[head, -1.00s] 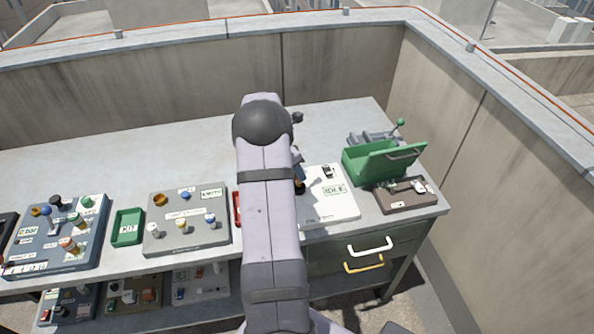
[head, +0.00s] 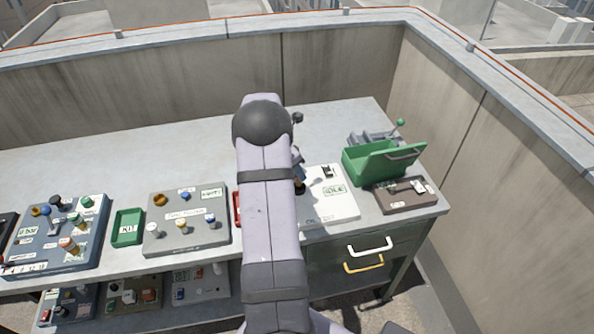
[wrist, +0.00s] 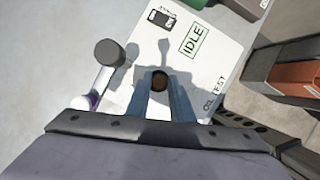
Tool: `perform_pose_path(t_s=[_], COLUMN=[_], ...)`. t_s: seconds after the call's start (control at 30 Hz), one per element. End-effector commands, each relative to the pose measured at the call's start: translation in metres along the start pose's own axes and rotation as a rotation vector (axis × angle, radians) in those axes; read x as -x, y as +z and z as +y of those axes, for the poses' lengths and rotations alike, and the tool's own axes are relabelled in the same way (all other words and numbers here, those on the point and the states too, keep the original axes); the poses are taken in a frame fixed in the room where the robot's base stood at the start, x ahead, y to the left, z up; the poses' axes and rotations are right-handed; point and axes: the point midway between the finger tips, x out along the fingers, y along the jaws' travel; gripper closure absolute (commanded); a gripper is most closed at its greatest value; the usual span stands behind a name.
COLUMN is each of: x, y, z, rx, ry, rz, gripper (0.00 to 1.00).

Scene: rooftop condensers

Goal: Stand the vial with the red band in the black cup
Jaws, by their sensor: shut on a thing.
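My gripper (wrist: 160,92) has blue fingers and is shut on a small round dark-brown thing (wrist: 160,80), seen end-on in the wrist view. It looks like the vial, but no red band shows from this angle. The gripper is over the white board (wrist: 200,62) marked IDLE and OIL TEST, with its shadow falling on that board. In the head view my arm hides most of the gripper, and a bit of the dark held thing (head: 299,187) shows at the arm's right edge. I cannot pick out the black cup with certainty; it may be hidden by the gripper or arm.
An open green box (head: 372,163) and brown board (head: 405,195) lie right of the white board. A grey board (head: 187,240), green tray (head: 127,227) and blue board (head: 80,250) are left. The bench's back is clear.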

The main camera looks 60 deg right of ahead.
Motion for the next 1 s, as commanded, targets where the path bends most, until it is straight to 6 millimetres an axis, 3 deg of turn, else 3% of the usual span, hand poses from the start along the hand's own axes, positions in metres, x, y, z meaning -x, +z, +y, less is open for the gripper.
perform_pose_path(t_s=[1.0], x=[-0.013], y=[-0.005], z=[0.000], rx=[0.001], ry=[0.000], rz=[0.000], gripper=[1.00])
